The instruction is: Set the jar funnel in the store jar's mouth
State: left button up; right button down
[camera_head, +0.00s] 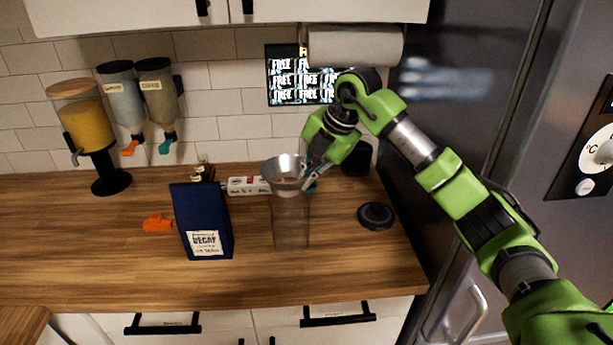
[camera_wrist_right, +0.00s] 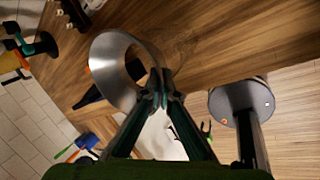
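The jar funnel (camera_head: 284,167) is a grey metal cone with a wide rim. In the head view it is over the mouth of the clear store jar (camera_head: 291,228), which stands upright on the counter. I cannot tell whether its lower end is seated in the mouth. My right gripper (camera_head: 309,184) comes from the back right and is shut on the funnel's rim. In the right wrist view the funnel (camera_wrist_right: 104,72) is upper left of the closed fingertips (camera_wrist_right: 160,88). My left gripper is not in view.
A dark blue decaf bag (camera_head: 203,215) stands left of the jar. A dark round lid (camera_head: 376,215) lies to its right. A white box (camera_head: 247,186) is behind, and an orange scoop-like piece (camera_head: 157,223) lies at left. The counter (camera_head: 110,260) is clear at front left.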

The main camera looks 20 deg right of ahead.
jog(key=shift+d, duration=0.1)
dwell(0.3)
jog(key=shift+d+f+t+b, duration=0.1)
jog(key=shift+t+b, duration=0.2)
jog(key=shift+b, duration=0.6)
jog(key=shift+f+b, duration=1.45)
jog(key=shift+f, duration=1.1)
jog(key=shift+f, duration=0.1)
